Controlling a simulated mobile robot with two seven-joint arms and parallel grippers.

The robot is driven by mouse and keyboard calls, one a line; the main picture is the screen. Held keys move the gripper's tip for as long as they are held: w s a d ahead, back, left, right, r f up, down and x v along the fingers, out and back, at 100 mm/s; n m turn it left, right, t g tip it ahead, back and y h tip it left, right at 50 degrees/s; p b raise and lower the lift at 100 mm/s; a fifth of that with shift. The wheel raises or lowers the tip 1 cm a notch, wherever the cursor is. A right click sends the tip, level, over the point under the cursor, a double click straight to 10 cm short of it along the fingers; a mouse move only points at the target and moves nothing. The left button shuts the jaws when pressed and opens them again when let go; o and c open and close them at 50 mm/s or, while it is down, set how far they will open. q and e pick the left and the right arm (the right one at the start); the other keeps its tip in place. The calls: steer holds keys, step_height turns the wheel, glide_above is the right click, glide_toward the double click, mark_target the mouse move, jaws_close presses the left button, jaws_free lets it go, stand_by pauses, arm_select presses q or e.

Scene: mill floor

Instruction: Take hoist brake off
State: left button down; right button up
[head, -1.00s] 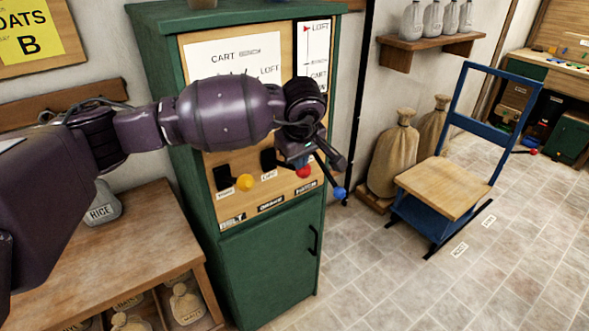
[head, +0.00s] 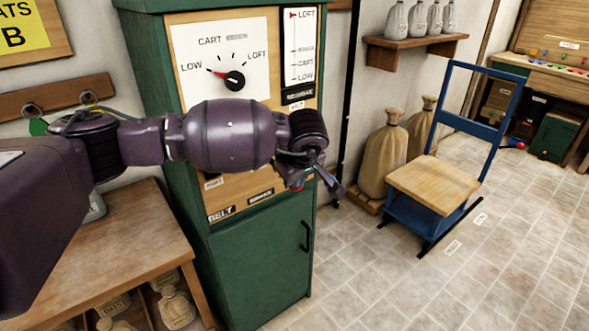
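The green control cabinet (head: 262,268) stands in the middle of the head view with a wooden panel. My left arm reaches in from the left across the panel. My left gripper (head: 312,182) is at the panel's lower right, just above the label row. A small bit of a red knob (head: 297,188) shows at its fingers; whether they touch it, I cannot tell. The brake label (head: 261,196) and belt label (head: 221,214) show below. The other levers are hidden behind my arm and gripper. The finger gap is unclear. My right gripper is not in view.
The cart dial (head: 232,79) has its red tip towards LOW. The tall gauge (head: 300,50) has a red marker at LOFT. A wooden table (head: 130,235) stands left of the cabinet. Right are sacks (head: 383,158) and a blue cart (head: 430,190). Floor in front is clear.

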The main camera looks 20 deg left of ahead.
arm_select(q)
steer(key=shift+f, duration=0.5)
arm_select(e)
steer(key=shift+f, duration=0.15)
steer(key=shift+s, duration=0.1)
arm_select(q)
steer(key=shift+s, duration=0.1)
steer(key=s+d+r+p, duration=0.1)
steer(key=s+d+r, duration=0.3)
steer(key=s+r, duration=0.3)
steer(key=shift+w+p+v, duration=0.25)
steer(key=shift+p+v, duration=0.15)
steer(key=shift+v, duration=1.2)
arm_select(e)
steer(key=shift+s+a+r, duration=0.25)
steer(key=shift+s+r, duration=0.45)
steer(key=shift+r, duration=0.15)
